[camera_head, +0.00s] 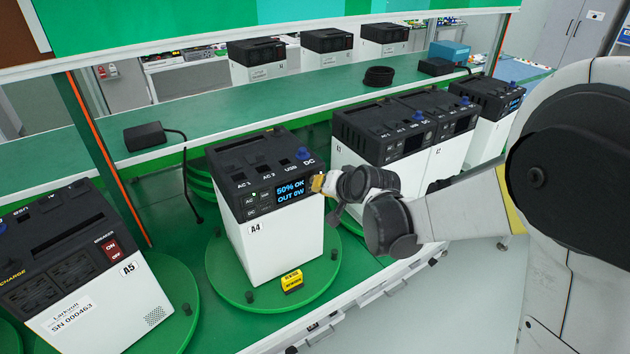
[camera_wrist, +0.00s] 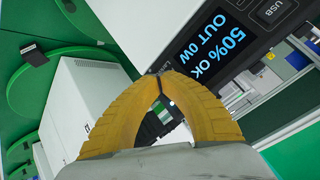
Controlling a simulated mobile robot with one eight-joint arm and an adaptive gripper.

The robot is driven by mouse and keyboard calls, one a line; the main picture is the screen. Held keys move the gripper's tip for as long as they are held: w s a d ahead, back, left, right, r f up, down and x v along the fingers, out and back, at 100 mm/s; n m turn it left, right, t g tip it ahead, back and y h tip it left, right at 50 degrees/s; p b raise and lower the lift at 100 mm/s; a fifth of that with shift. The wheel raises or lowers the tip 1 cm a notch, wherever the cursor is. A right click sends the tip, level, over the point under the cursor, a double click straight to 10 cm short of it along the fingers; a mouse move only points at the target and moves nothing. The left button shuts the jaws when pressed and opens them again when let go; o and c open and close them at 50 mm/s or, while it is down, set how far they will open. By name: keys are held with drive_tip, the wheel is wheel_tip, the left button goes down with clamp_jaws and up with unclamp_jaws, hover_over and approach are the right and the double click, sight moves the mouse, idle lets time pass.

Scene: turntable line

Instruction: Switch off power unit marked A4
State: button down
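The power unit marked A4 (camera_head: 285,240) is a white box with a black top, upright on a green turntable (camera_head: 232,290). Its front panel has AC and DC buttons (camera_head: 250,206) at left and a lit display (camera_head: 289,191) reading 50% OK, OUT 0W. A blue knob (camera_head: 303,153) stands on top near the DC mark. My gripper (camera_head: 317,183) has yellow fingers beside the right end of the panel. In the wrist view its fingertips (camera_wrist: 160,77) meet with nothing between them, below the display (camera_wrist: 212,45). I cannot tell whether they touch the unit.
A yellow block (camera_head: 292,281) and dark pegs sit on the A4 turntable. Unit A5 (camera_head: 90,290), with a red switch (camera_head: 110,249), stands at left. A black adapter (camera_head: 145,136) and coiled cable (camera_head: 379,76) lie on the shelf.

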drive_tip(key=shift+w+a, duration=0.2)
drive_tip(key=shift+w, duration=0.1)
idle(0.7)
drive_tip(key=shift+s+d, duration=0.1)
drive_tip(key=shift+s, duration=0.05)
drive_tip(key=shift+s+d, duration=0.35)
drive_tip(key=shift+s, duration=0.15)
idle(0.4)
drive_tip(key=s+d, duration=0.1)
drive_tip(key=s, duration=0.1)
drive_tip(key=s+d, duration=0.1)
drive_tip(key=s, duration=0.1)
drive_tip(key=shift+d+b, duration=0.3)
drive_tip(key=shift+d, duration=0.1)
idle(0.3)
drive_tip(key=s+d+f+g+h+b, duration=0.1)
drive_tip(key=s+d+b, duration=0.4)
drive_tip(key=s, duration=0.8)
drive_tip(key=s+d+f+n+g+h+b, duration=0.1)
drive_tip(key=s+d+f+h+b, duration=0.2)
drive_tip(key=s+d, duration=0.8)
drive_tip(key=shift+s+d+f+n+h+b, duration=0.25)
drive_tip(key=shift+s+h+b, duration=0.35)
drive_tip(key=shift+s+b, duration=0.35)
